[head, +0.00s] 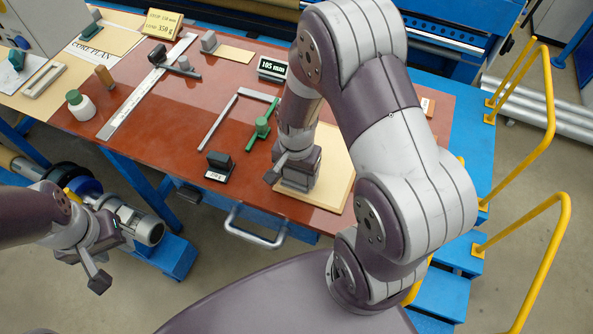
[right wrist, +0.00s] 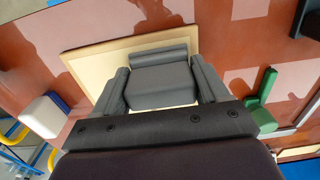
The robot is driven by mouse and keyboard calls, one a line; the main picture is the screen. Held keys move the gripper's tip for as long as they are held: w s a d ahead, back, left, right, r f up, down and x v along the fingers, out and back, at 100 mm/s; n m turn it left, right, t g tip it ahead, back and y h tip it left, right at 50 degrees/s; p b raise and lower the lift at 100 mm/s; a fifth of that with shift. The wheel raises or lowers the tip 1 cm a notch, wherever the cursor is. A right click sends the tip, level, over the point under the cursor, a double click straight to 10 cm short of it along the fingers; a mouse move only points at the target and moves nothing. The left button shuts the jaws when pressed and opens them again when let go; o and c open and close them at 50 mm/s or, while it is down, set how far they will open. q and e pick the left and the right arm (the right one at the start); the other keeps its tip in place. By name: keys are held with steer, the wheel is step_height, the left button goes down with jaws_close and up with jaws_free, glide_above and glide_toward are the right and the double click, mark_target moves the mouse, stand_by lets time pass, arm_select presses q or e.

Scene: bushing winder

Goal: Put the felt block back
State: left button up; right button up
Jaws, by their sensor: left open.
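A dark grey block (right wrist: 160,82), which looks like the felt block, sits between the two fingers of my right gripper (right wrist: 162,90). The fingers press close on its two sides, with no clear gap. A pale board (right wrist: 88,66) lies under it; whether the block touches the board I cannot tell. In the head view my right gripper (head: 296,178) is low over this pale board (head: 336,172), and my own arm hides part of it. My left gripper (head: 83,268) is open and empty, off the table's front left.
The red-brown table (head: 140,131) holds a black labelled stand (head: 220,167), a green-handled tool (head: 262,127), a small display (head: 272,68), a long steel rule (head: 146,87) and a white-green bottle (head: 80,105). Yellow rails (head: 549,100) stand on the right. The front handle (head: 255,238) sticks out.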

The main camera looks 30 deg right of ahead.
steer(key=o, duration=0.4)
step_height(320, 180, up, 12)
steer(key=shift+f+b, duration=0.25)
steer(key=shift+b, duration=0.2)
steer(key=shift+s+a+r+n, duration=0.1)
steer(key=shift+r+n, duration=0.15)
steer(key=shift+n, duration=0.15)
steer(key=s+n, duration=0.1)
steer(key=n, duration=0.2)
steer(key=s+a+f+n+t, duration=0.1)
steer(key=n, duration=0.2)
steer(key=s+a+f+n, duration=0.1)
steer(key=s+n, duration=0.1)
steer(key=n, duration=0.1)
steer(key=shift+w, duration=0.1)
